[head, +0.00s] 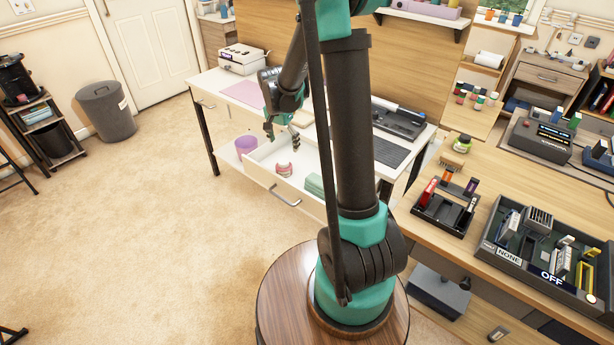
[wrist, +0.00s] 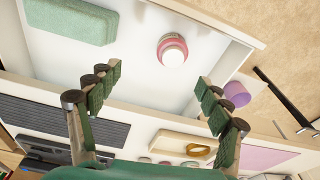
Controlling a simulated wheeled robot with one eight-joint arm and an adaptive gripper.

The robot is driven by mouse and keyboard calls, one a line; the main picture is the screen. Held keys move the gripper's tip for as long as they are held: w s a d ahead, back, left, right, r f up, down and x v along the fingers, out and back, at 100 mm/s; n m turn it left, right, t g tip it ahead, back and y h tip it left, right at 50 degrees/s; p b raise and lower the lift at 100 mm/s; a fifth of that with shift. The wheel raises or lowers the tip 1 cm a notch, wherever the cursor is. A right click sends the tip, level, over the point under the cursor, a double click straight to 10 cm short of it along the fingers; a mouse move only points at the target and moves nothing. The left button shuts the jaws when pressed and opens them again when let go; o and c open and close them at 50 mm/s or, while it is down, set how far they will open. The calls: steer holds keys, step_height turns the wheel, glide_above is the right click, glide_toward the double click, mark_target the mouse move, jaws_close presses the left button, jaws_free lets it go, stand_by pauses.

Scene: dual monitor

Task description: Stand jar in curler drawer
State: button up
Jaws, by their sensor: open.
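The drawer (head: 308,199) under the white desk is pulled open. A pink and white round jar (head: 284,169) is inside it on the drawer floor and appears to stand upright. In the wrist view the jar (wrist: 172,50) shows its pale top, near the drawer's front wall and apart from my fingers. A green block-like item (wrist: 70,20) lies in the same drawer, to the left in that view. My gripper (wrist: 159,78) is open and empty above the drawer, its two fingers wide apart. In the head view my gripper (head: 282,138) is by the desk's front edge, above the jar.
The white desk (head: 214,84) carries a pink mat (head: 243,93), a dark keyboard-like panel (head: 390,153) and a small tray (wrist: 185,143). A purple bin (head: 245,144) stands beside the drawer. A wooden workbench with trays is at the right. Open floor lies at the left.

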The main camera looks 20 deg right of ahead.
steer(key=s+d+n+t, duration=0.1)
steer(key=s+n, duration=0.3)
steer(key=s, duration=0.9)
steer(key=s+d+r+n+t+y, duration=0.1)
steer(key=s+d+n, duration=0.2)
steer(key=s, duration=1)
steer(key=shift+s+d+n+t, duration=0.15)
steer(key=shift+d+n+t, duration=0.2)
steer(key=shift+n, duration=0.85)
steer(key=shift+a+r, duration=0.1)
